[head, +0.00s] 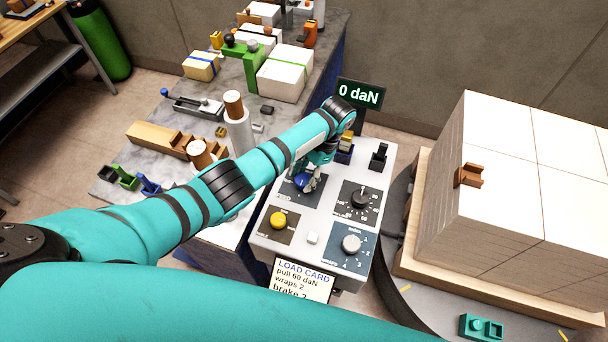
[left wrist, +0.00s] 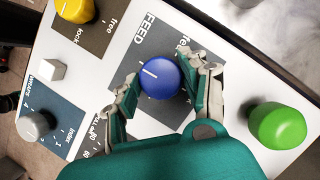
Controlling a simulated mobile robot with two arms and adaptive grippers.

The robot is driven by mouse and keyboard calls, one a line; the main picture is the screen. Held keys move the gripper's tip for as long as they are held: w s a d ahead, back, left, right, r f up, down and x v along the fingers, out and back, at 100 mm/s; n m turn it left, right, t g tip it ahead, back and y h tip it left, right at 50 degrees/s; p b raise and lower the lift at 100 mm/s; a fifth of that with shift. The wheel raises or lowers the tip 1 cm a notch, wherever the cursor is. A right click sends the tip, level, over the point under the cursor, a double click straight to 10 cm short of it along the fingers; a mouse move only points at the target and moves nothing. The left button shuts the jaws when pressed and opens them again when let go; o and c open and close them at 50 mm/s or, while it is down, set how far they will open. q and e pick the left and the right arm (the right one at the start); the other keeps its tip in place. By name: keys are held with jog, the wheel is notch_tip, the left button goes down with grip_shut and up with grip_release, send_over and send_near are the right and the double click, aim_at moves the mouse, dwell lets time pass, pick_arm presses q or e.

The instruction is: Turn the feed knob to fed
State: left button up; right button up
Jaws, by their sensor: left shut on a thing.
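The blue feed knob (left wrist: 160,79) sits on a dark plate marked FEED on the control panel; it also shows in the head view (head: 302,181). Its white pointer line aims at the upper left of the left wrist view, toward the FEED lettering. A partly hidden label beginning "fe" lies near the right finger. My left gripper (left wrist: 164,88) has one finger on each side of the knob and is shut on it; in the head view it reaches down onto the panel (head: 258,240). My right gripper is not in view.
A yellow knob (head: 278,220), a grey index knob (head: 351,243), a black dial (head: 360,199) and a white button (head: 313,237) share the panel. A green knob (left wrist: 277,126) is close to my left gripper. Stacked white reams (head: 500,170) stand at right. A display (head: 359,94) reads 0 daN.

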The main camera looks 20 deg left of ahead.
pick_arm(q)
jog(key=m, duration=0.2)
jog(key=m+t+y, duration=0.1)
jog(key=m, duration=0.1)
jog(key=shift+m+t, duration=0.3)
jog(key=m, duration=0.2)
jog(key=m+t, duration=0.1)
jog(key=m, duration=0.1)
jog(key=shift+s+m+t, duration=0.1)
jog(key=shift+m+t, duration=0.2)
jog(key=m+t, duration=0.1)
jog(key=m, duration=0.3)
jog(key=shift+s+m+t, duration=0.1)
jog(key=shift+m+t, duration=0.2)
jog(key=shift+t, duration=0.1)
jog(key=shift+m+t+h, duration=0.5)
jog(key=shift+m+t, duration=0.3)
jog(key=shift+m, duration=1.4)
jog(key=shift+s, duration=0.1)
jog(key=o, duration=1.2)
jog(key=shift+c, duration=0.2)
jog(key=v, duration=1.2)
jog(key=shift+a, duration=0.1)
